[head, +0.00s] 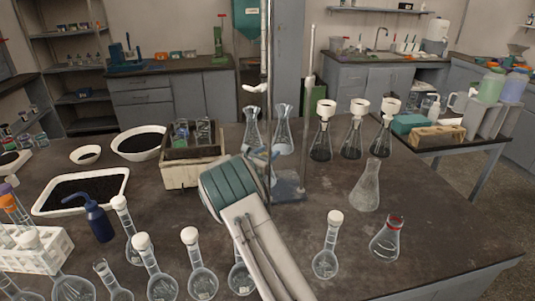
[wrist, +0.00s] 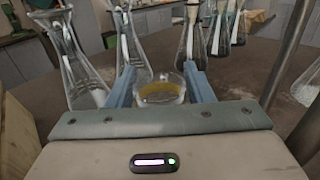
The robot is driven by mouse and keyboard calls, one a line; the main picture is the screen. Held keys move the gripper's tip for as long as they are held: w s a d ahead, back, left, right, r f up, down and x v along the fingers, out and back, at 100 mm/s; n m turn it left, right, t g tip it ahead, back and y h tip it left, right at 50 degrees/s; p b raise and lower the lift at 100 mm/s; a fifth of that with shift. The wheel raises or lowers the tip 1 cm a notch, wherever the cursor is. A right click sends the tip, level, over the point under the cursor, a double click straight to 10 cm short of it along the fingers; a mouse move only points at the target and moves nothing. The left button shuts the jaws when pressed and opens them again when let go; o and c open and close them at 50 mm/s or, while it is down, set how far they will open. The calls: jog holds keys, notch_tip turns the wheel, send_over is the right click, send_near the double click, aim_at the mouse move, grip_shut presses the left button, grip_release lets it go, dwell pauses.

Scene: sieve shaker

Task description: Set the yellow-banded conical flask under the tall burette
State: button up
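The yellow-banded flask shows in the wrist view as a glass mouth with a yellow band (wrist: 160,92) between my two blue-grey fingers. My gripper (wrist: 160,82) appears closed on its neck, with a finger close against each side. In the head view my gripper (head: 262,163) is beside the burette stand, and my wrist hides most of the flask. The tall burette (head: 264,50) rises above my gripper, with a white stopcock (head: 255,88). A shorter burette (head: 310,80) stands to its right. The grey stand base (head: 290,190) is partly hidden behind my gripper.
Two clear flasks (head: 252,130) (head: 283,132) stand just behind the stand. Several white-topped flasks (head: 351,140) stand to the right. A larger flask (head: 366,188) and a red-banded flask (head: 386,240) are at front right. Stoppered round flasks (head: 201,278) line the front edge.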

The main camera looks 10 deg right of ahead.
jog(key=shift+o, duration=0.3)
jog(key=shift+r, duration=0.1)
jog(key=shift+r, duration=0.2)
jog(key=b+v, duration=0.1)
jog(key=v, duration=1.1)
